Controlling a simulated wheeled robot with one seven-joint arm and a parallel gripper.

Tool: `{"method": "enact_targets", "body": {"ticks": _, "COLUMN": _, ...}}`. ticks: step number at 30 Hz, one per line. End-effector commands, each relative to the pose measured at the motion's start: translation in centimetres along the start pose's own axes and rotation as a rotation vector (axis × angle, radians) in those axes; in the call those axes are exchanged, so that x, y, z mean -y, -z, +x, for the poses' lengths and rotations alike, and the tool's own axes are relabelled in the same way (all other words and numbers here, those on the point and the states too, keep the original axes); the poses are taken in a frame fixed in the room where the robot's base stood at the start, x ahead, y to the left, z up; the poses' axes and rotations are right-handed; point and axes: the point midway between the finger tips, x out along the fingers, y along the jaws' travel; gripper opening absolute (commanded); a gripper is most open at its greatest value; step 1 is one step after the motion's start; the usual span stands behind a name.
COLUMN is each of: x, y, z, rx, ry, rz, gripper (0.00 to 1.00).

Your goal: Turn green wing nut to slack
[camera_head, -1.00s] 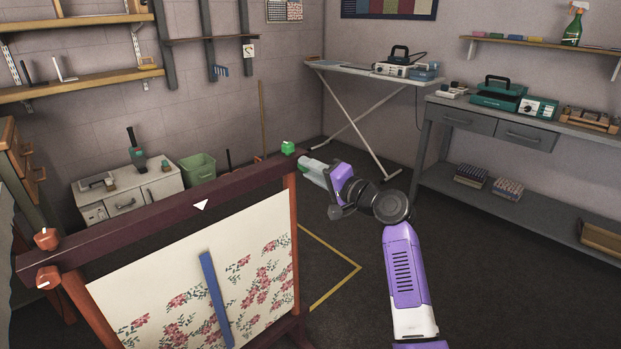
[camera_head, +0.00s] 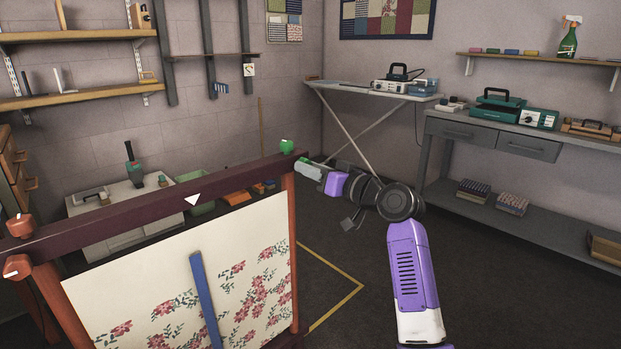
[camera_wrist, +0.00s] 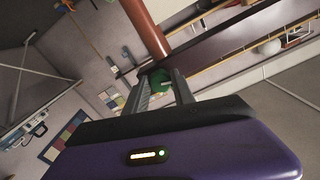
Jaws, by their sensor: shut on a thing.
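The green wing nut (camera_wrist: 160,80) sits between my fingers in the wrist view, close to where an orange-red post meets the dark beam.
The wooden frame holds floral cloth (camera_head: 250,290) with a blue strip (camera_head: 207,300) on it. Orange-red knobs (camera_head: 18,266) are at its left end. An ironing board (camera_head: 340,88) and a grey bench (camera_head: 560,135) stand behind. Dark floor to the right is clear.

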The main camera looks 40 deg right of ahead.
Motion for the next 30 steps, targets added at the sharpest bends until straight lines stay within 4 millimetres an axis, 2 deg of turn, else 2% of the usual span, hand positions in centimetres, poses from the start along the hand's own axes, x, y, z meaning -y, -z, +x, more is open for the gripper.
{"method": "enact_targets", "body": {"ticks": 1, "x": -0.19, "y": -0.51, "z": -0.03, "rx": 0.004, "ry": 0.000, "rz": -0.037, "gripper": 0.00}}
{"method": "enact_targets", "body": {"ticks": 12, "x": -0.25, "y": -0.38, "z": -0.01, "rx": 0.005, "ry": -0.001, "rz": -0.240, "gripper": 0.00}}
{"method": "enact_targets", "body": {"ticks": 30, "x": -0.16, "y": -0.26, "z": 0.02, "rx": 0.006, "ry": 0.000, "rz": -0.296, "gripper": 0.00}}
